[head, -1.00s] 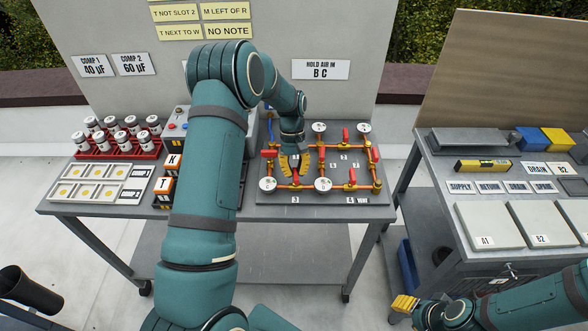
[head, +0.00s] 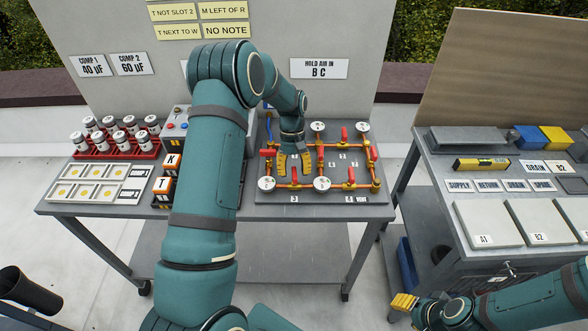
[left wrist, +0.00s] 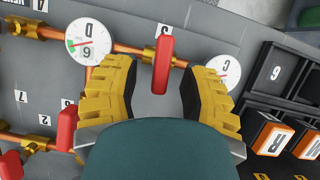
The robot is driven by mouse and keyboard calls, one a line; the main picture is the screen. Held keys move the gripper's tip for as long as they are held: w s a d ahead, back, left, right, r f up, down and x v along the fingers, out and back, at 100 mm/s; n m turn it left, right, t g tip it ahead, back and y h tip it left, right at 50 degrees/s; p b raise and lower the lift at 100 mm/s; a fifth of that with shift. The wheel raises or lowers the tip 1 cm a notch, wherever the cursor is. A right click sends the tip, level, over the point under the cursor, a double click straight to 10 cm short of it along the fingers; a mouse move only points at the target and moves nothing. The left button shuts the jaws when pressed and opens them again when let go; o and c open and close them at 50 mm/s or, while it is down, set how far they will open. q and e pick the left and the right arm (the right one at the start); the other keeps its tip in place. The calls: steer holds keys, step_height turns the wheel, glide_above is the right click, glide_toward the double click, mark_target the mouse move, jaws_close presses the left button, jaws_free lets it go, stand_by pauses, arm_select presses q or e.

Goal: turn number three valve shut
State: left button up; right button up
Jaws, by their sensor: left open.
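The valve panel (head: 345,198) lies on the table with orange pipes, round gauges and several red-handled valves. The red handle (head: 295,175) above the front label 3 sits between the two front gauges. In the left wrist view this handle (left wrist: 163,66) stands crosswise to its pipe, between gauge D (left wrist: 88,39) and gauge C (left wrist: 224,70). My left gripper (head: 294,163) is open, its yellow fingers on either side of the handle with gaps. Contact is not visible. My right gripper (head: 403,304) is at the lower right, away from the panel; its jaw gap is unclear.
A "HOLD AIR IN B C" sign (head: 319,69) is on the board behind. Other red handles, such as one at label 4 (head: 350,176), stand close by. Orange-and-black blocks (head: 163,185) and a red rack of jars (head: 112,154) are left. A second table (head: 450,200) stands right.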

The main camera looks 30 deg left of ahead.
arm_select(q)
steer(key=shift+r, duration=0.1)
steer(key=v, duration=1.1)
steer(key=shift+w+r, duration=0.15)
steer(key=shift+r, duration=0.25)
steer(key=shift+a, duration=0.1)
